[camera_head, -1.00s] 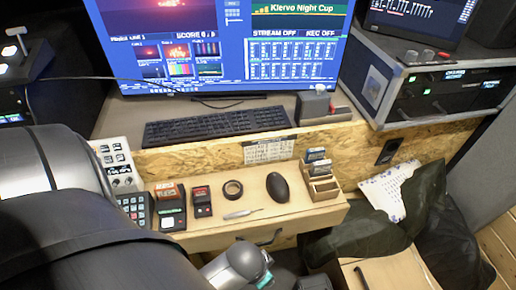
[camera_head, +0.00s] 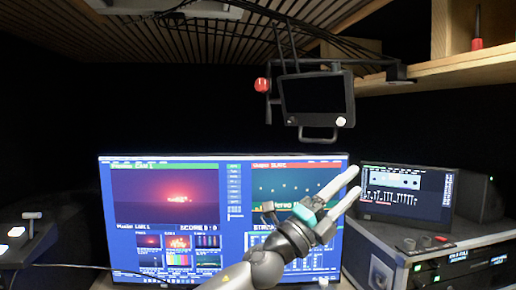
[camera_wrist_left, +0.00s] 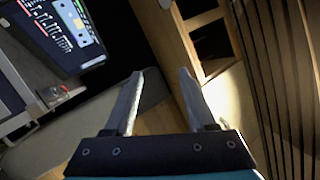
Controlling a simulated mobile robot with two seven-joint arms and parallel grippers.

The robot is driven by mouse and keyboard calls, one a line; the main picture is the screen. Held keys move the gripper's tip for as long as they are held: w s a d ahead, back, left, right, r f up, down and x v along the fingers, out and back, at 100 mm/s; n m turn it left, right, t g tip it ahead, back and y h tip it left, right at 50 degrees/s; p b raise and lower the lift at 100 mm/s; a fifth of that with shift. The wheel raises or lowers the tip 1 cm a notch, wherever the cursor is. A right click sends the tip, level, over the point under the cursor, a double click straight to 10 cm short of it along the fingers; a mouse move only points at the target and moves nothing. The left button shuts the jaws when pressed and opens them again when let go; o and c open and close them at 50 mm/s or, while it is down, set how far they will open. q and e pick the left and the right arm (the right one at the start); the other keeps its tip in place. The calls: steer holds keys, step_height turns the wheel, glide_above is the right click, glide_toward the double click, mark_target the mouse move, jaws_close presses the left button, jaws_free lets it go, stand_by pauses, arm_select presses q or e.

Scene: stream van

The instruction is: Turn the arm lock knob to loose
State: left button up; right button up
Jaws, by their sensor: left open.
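A red knob (camera_head: 262,85), which looks like the arm lock knob, sits at the left side of the bracket of a small hanging monitor (camera_head: 314,94) in the head view. The monitor's screen is dark, and a pale round knob (camera_head: 341,121) is at its lower right corner. My left gripper (camera_head: 356,181) is below the monitor, in front of the big screen, apart from the red knob. Its fingers are open and empty, pointing up and right. The left wrist view shows the same open fingers (camera_wrist_left: 161,74) with nothing between them. My right gripper is not in view.
The big screen (camera_head: 165,262) stands behind my left arm. A rack case (camera_head: 450,262) with a laptop-like screen (camera_head: 406,196) is at the right. A wooden shelf (camera_head: 440,75) is at upper right, and cables run along the slatted ceiling. Space around the red knob looks clear.

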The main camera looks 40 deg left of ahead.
arm_select(q)
step_height(320, 180, up, 9)
steer(key=s+m+g+h, duration=0.2)
steer(key=m+g+h, duration=0.3)
steer(key=m, duration=0.7)
steer(key=y, duration=1.7)
glide_toward(260, 85)
steer(key=shift+t+h, duration=0.4)
steer(key=shift+t, duration=0.1)
steer(key=w+p, duration=0.1)
steer(key=w, duration=0.2)
steer(key=w+a+p, duration=0.1)
steer(key=w+p, duration=0.1)
steer(key=w, duration=0.1)
steer(key=w+p, duration=0.1)
steer(key=w, duration=0.2)
steer(key=shift+a+f+p, duration=0.25)
steer(key=shift+f+p, duration=0.05)
steer(key=shift+p, duration=0.05)
jaws_close()
